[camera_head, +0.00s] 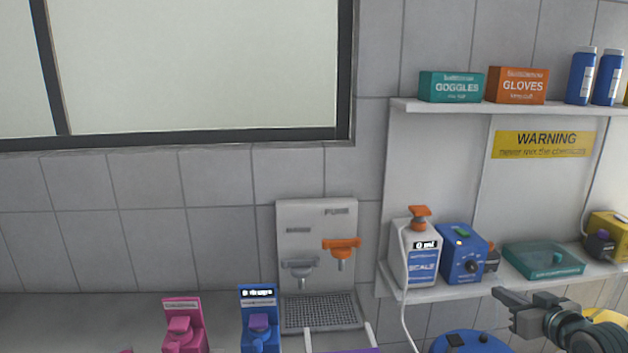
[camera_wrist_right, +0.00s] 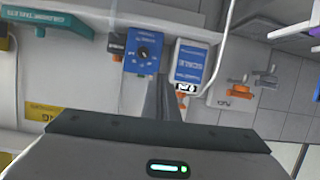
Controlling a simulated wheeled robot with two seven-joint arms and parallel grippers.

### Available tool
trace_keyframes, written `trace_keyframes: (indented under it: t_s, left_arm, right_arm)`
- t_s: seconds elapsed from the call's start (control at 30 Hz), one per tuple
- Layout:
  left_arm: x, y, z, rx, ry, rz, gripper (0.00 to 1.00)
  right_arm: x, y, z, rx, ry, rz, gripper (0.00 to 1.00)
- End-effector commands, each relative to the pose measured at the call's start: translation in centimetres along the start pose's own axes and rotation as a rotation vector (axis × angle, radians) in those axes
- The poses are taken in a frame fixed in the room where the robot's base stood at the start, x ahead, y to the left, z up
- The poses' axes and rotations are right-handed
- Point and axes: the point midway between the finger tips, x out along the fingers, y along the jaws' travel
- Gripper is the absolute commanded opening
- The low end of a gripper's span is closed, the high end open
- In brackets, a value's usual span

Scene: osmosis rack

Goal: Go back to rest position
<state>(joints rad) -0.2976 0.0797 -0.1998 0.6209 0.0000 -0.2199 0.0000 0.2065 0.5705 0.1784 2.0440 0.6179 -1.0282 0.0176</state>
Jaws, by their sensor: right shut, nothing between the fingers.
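My right gripper (camera_head: 500,294) is in the lower right of the head view, its arm coming in from the right edge. Its fingers are shut with nothing between them, and they point left, in front of and below the lower shelf in the picture. In the right wrist view the closed fingers (camera_wrist_right: 163,88) point at the blue device with a black knob (camera_wrist_right: 145,50) and the white scale bottle (camera_wrist_right: 188,65), touching neither as far as I can tell. My left gripper is not in view.
The lower shelf (camera_head: 400,293) holds the scale bottle (camera_head: 424,262), blue knob device (camera_head: 462,254) and teal tray (camera_head: 543,260). Goggles (camera_head: 450,88) and gloves boxes (camera_head: 517,86) sit above. A dispenser panel (camera_head: 318,225) is on the wall; pink (camera_head: 184,325) and blue devices (camera_head: 259,320) stand left.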

Motion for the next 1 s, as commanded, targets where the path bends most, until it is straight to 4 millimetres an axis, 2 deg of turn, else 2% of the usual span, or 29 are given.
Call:
trace_keyframes:
  t_s: [0.03,0.17,0.27,0.4,0.47,0.6,0.7,0.8,1.0]
  left_arm:
    - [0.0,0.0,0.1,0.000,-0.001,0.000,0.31]
    - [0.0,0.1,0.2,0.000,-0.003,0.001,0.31]
    - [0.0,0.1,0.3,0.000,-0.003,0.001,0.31]
    - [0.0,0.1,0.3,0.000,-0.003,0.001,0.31]
    - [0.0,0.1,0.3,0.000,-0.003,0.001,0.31]
    - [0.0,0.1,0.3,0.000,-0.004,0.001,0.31]
    - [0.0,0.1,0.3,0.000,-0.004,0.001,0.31]
    - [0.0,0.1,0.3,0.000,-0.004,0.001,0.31]
    - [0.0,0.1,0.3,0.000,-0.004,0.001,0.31]
  right_arm:
    - [0.0,-0.9,1.7,-0.004,-0.029,-0.006,0.00]
    - [-0.4,-3.5,6.6,-0.019,-0.114,-0.014,0.00]
    - [-1.4,-6.3,11.7,-0.033,-0.205,-0.025,0.00]
    - [-4.1,-10.6,19.2,-0.051,-0.345,-0.038,0.00]
    - [-5.6,-12.3,22.1,-0.058,-0.404,-0.043,0.00]
    - [-10.2,-16.5,28.6,-0.068,-0.544,-0.052,0.00]
    - [-13.7,-19.0,32.2,-0.070,-0.635,-0.055,0.00]
    - [-16.5,-20.7,34.5,-0.070,-0.702,-0.055,0.00]
    - [-21.0,-23.2,37.4,-0.065,-0.799,-0.053,0.00]
